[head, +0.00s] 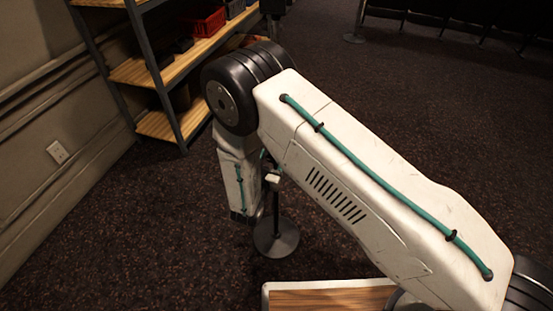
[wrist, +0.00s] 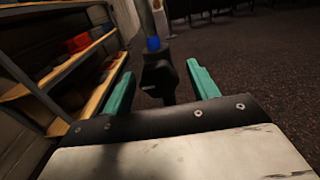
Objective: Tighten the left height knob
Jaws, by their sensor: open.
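My gripper (wrist: 161,73) is open in the wrist view, one teal finger on each side. A dark collar with a knob-like part (wrist: 159,76) shows between the fingers, on an upright pole (wrist: 147,20) with a blue band just above the collar. This seems to be the height knob. I see no finger touching it, but its depth relative to the fingertips is hard to judge. In the head view, a stand with a round dark base (head: 276,239) is on the floor beside my forearm; my arm hides much of it, and I cannot make out the gripper's fingers there.
A metal-framed shelf with wooden boards (head: 150,70) stands against the wall at the left; a red bin (head: 207,22) is on it. A wood-topped, white-edged surface (head: 330,299) lies at the bottom. The carpet at right is open.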

